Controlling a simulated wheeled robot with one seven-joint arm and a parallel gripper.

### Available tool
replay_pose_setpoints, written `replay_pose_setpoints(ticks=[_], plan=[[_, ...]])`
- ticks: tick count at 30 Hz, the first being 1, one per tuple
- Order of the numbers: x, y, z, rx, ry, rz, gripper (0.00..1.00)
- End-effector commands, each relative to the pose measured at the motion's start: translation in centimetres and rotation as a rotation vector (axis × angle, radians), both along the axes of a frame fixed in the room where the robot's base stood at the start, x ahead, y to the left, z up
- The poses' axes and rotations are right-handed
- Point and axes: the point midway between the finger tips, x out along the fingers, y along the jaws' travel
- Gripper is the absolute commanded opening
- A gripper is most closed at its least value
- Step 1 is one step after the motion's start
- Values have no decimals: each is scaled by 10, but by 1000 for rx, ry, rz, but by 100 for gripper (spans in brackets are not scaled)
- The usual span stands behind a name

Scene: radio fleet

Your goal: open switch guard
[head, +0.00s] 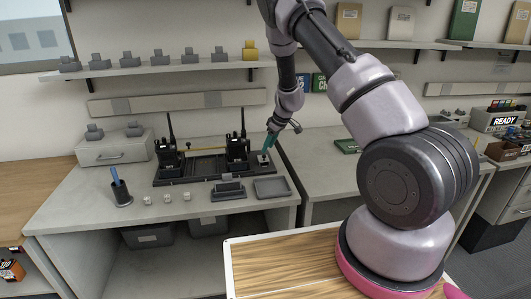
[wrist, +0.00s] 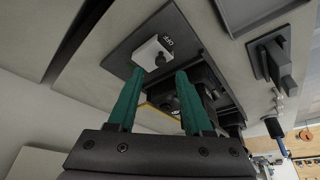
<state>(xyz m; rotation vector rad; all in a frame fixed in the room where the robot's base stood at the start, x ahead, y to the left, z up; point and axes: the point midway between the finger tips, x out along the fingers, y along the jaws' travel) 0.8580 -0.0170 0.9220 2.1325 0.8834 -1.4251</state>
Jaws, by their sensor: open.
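A light block marked "OFF" (wrist: 149,52) sits on a dark plate (wrist: 130,47) in the wrist view, with a small dark round part (wrist: 160,60) on it. I take this to be the guarded switch; which part is the guard is unclear. In the head view the switch block (head: 264,157) is at the right end of a dark charging base (head: 200,166). My gripper (wrist: 159,72) has two green fingers, open, with nothing visible between them. The fingertips are close to the block; contact cannot be told. In the head view my gripper (head: 267,144) is just above the block.
A handheld radio (head: 238,148) stands in the base left of my gripper, another (head: 170,148) farther left. A grey tray (head: 272,188) and a dark holder (head: 229,188) lie in front. A pen cup (head: 122,193) and several small light cubes are at the front left.

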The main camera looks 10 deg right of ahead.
Motion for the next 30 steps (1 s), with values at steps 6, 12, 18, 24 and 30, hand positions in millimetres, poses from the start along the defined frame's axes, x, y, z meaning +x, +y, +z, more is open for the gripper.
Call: replay_pose_setpoints(ticks=[6, 12, 18, 24, 30], plan=[[8, 9, -30, -1, 2, 0, 50], [11, 11, -39, 0, 0, 0, 50], [11, 11, -39, 0, 0, 0, 50], [11, 11, -38, 0, 0, 0, 0], [11, 11, -38, 0, 0, 0, 0]])
